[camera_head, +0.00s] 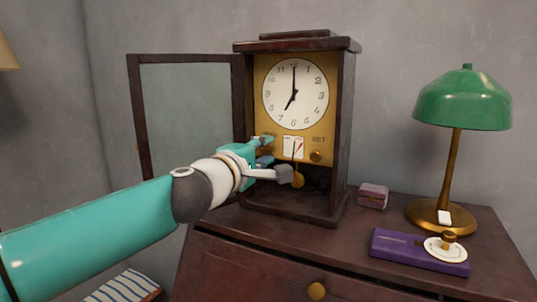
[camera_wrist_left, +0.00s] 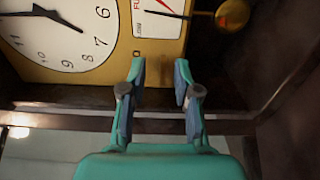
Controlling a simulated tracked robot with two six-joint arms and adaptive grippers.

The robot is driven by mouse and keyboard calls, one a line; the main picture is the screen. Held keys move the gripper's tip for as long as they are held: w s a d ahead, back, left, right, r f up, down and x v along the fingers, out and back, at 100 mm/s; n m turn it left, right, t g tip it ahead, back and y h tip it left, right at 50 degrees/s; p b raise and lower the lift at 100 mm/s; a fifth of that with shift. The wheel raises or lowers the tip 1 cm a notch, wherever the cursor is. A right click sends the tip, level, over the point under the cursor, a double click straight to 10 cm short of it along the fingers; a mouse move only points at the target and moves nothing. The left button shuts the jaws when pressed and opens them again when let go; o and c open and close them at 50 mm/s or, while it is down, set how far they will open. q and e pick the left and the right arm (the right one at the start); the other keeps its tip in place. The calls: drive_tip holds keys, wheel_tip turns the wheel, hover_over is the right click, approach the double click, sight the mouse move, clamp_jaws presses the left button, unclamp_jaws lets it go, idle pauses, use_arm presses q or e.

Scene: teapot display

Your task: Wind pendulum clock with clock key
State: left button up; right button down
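The pendulum clock (camera_head: 339,125) stands on the dresser, its glass door (camera_head: 185,115) swung open to the left. Its hands show about seven. Below the dial (camera_head: 296,93) are a small gauge (camera_head: 292,147) and a brass knob-like piece (camera_head: 316,156) under the SET mark; I cannot tell whether that piece is the clock key. My left gripper (camera_head: 266,149) is at the plate's lower left. In the left wrist view its fingers (camera_wrist_left: 158,82) are apart and empty, facing the gold plate near a small dark hole (camera_wrist_left: 137,53). The pendulum bob (camera_head: 297,180) hangs below. My right gripper is not visible.
A green lamp (camera_head: 463,100) stands to the right. In front of it lies a purple case (camera_head: 395,246) with a white disc and brass piece (camera_head: 447,241). A small pink box (camera_head: 372,195) sits beside the clock. The dresser top between them is clear.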

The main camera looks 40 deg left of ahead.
use_arm(q)
clamp_jaws()
drive_tip(key=shift+r, duration=0.1)
